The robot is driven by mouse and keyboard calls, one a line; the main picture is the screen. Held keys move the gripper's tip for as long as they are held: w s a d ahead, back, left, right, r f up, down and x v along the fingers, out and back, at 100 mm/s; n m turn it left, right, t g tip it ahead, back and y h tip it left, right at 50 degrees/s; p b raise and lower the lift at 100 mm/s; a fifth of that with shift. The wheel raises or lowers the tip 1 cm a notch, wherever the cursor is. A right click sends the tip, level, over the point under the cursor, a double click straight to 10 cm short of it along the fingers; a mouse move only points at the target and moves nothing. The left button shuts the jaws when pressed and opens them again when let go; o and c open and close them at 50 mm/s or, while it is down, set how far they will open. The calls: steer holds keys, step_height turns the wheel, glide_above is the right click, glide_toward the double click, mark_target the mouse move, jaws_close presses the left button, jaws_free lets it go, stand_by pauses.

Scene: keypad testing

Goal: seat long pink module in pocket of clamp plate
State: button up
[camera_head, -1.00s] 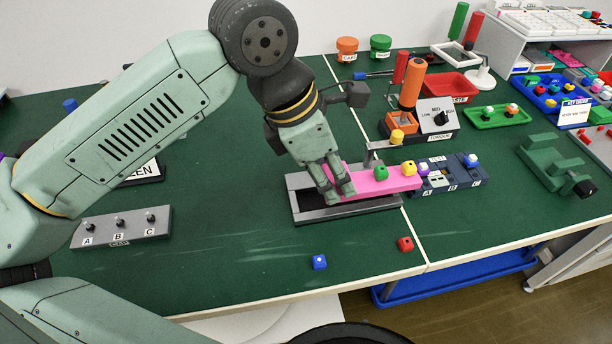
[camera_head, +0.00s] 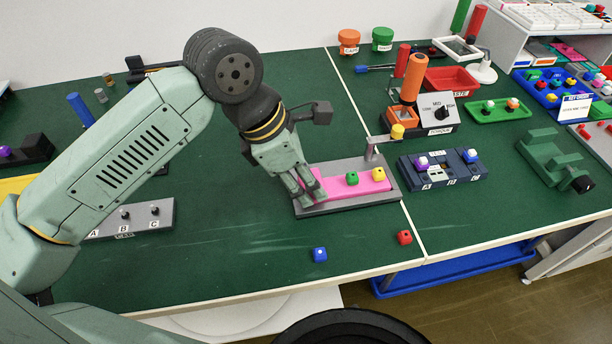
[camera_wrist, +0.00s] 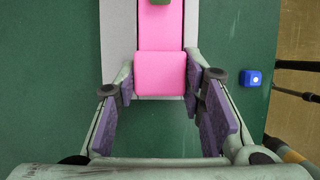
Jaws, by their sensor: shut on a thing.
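The long pink module (camera_head: 335,186) lies lengthwise along the grey clamp plate (camera_head: 345,206), within the plate's outline, with a green key and a yellow key on top. Its raised pink end block (camera_wrist: 160,73) shows in the wrist view. My gripper (camera_head: 308,198) is shut on the module's left end; its purple-padded fingers (camera_wrist: 160,88) flank the block in the wrist view. The pocket is mostly hidden under the module, and I cannot tell whether the module is fully down. The clamp post (camera_head: 372,150) with its yellow knob (camera_head: 397,131) stands at the plate's back right.
A dark blue key holder (camera_head: 442,178) stands right of the plate. An orange-handled tool (camera_head: 413,80) and a selector box (camera_head: 437,109) are behind it. A blue cube (camera_head: 319,254) and a red cube (camera_head: 404,237) lie near the front edge.

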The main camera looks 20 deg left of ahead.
steer(key=o, duration=1.2)
steer(key=shift+a+r+p, duration=0.1)
steer(key=shift+r+p, duration=0.2)
steer(key=shift+p, duration=0.05)
steer(key=b+v, duration=0.1)
steer(key=v, duration=1)
steer(key=shift+r, duration=0.3)
steer(key=shift+s, duration=0.15)
